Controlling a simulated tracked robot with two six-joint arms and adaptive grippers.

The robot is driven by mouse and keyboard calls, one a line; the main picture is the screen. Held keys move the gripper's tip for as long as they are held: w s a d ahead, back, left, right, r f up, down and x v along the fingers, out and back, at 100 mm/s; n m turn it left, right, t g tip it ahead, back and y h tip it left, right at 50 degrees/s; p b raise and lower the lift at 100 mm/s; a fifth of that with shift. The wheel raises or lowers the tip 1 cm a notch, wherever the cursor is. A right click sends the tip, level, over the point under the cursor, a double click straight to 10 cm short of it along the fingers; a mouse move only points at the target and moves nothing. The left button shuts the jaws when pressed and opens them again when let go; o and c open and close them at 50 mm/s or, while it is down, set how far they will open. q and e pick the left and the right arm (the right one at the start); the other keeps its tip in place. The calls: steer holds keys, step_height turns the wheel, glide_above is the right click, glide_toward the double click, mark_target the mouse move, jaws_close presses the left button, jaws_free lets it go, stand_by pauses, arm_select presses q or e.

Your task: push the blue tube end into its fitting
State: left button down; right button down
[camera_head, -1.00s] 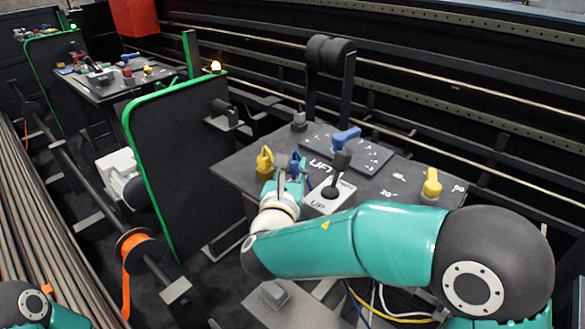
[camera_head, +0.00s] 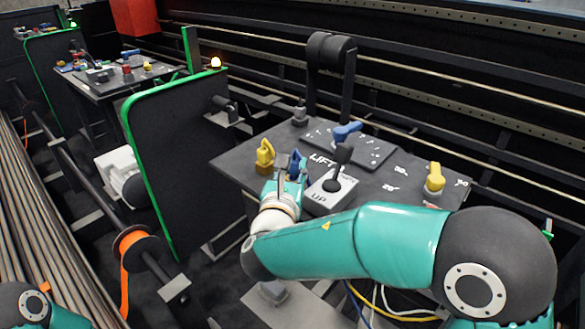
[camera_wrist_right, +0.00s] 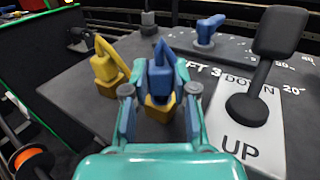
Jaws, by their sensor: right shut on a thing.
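The blue tube end (camera_wrist_right: 161,76) stands upright between the fingers of my right gripper (camera_wrist_right: 160,90), which is shut on it. It also shows in the head view (camera_head: 296,163). A yellow block, its fitting (camera_wrist_right: 157,112), shows directly below the blue piece in the wrist view. The blue piece overlaps its top; I cannot tell how deep it sits. A similar yellow piece with a slanted top (camera_wrist_right: 107,66) stands just left, apart from the fingers. My left gripper is out of view.
A black lever (camera_head: 341,168) on a white UP/DOWN plate (camera_head: 322,198) stands close right of my right gripper. A blue knob (camera_head: 347,131) and a yellow knob (camera_head: 434,178) are farther right on the dark panel (camera_head: 240,161). A green-edged black partition (camera_head: 175,160) rises left.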

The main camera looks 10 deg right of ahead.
steer(key=shift+f+b, duration=0.6)
steer(key=shift+f, duration=0.05)
steer(key=c, duration=0.8)
jaws_free()
steer(key=shift+c, duration=0.2)
steer(key=shift+s, duration=0.1)
steer(key=shift+s+a+f, duration=0.15)
steer(key=shift+s+f, duration=0.05)
steer(key=v, duration=1.1)
steer(key=shift+s, duration=0.15)
steer(key=shift+a, duration=0.1)
